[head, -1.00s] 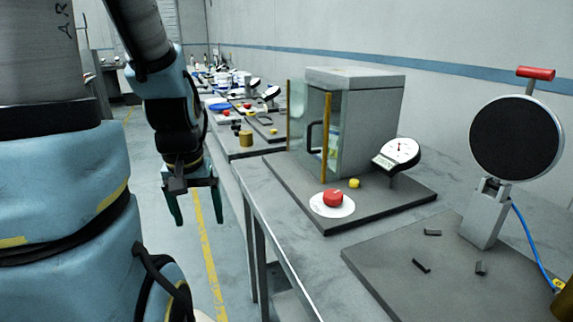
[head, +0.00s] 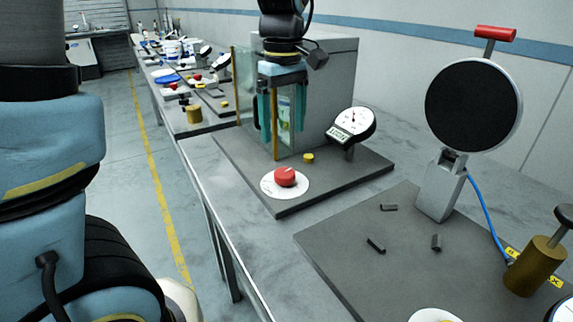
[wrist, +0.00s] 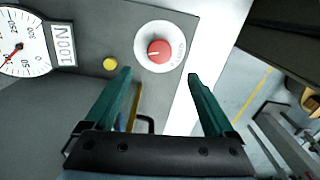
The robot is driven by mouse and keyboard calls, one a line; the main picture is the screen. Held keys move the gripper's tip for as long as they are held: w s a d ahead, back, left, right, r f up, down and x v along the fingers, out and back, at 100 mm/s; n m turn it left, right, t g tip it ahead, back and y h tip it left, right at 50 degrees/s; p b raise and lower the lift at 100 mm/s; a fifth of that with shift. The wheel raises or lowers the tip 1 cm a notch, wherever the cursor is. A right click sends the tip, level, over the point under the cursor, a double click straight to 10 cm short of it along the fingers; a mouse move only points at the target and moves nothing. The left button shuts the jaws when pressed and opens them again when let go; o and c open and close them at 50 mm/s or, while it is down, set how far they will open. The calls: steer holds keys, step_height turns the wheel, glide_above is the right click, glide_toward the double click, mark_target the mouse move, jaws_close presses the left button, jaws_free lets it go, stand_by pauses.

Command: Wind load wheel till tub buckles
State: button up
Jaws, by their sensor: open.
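The load wheel (head: 285,176) is a red knob with a white mark on a round white dial plate, at the front of the grey test stand. In the wrist view the wheel (wrist: 159,50) lies beyond my fingertips, roughly between them. My gripper (head: 283,125) points down with teal fingers apart and empty, in front of the cabinet and above the base plate, not touching the wheel. It also shows in the wrist view (wrist: 160,74). The tub is partly visible behind my fingers as a pale green and white shape; its condition cannot be told.
A yellow button (head: 308,158) sits by the wheel. The glass door (head: 245,85) stands at the cabinet's left. A black disc device (head: 473,106) stands on another base plate at right.

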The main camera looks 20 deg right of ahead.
mark_target(284, 172)
step_height(284, 172, down, 11)
steer(key=shift+r+p, duration=0.15)
steer(key=shift+p, duration=0.3)
steer(key=c, duration=1.4)
